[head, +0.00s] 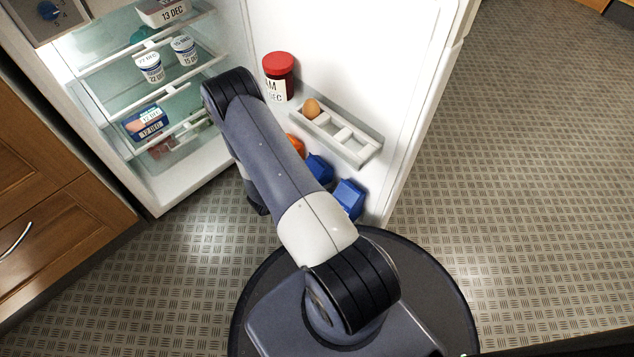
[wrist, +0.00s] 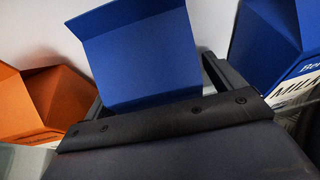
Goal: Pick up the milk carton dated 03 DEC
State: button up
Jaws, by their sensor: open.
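Two blue cartons stand low in the fridge door, in the head view the middle blue carton (head: 319,168) and the near blue carton (head: 348,198). In the wrist view the middle blue carton (wrist: 140,48) shows between the fingers of my open gripper (wrist: 153,84). I cannot tell how deep it sits between them. The other blue carton (wrist: 270,45) is to the right and bears part of the word MILK. An orange carton (wrist: 38,100) is to the left, also in the head view (head: 297,145). No carton date is readable. My arm hides the gripper in the head view.
The fridge door stands open, with a red-lidded jar (head: 279,78) and an egg rack (head: 338,135) holding one egg (head: 311,108) above the cartons. Fridge shelves at left hold dated tubs (head: 149,66) and a blue pack (head: 147,123). The floor at right is clear.

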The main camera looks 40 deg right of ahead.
jog(key=shift+d, duration=0.1)
jog(key=c, duration=1.5)
jog(key=shift+c, duration=0.3)
jog(key=shift+r, duration=0.2)
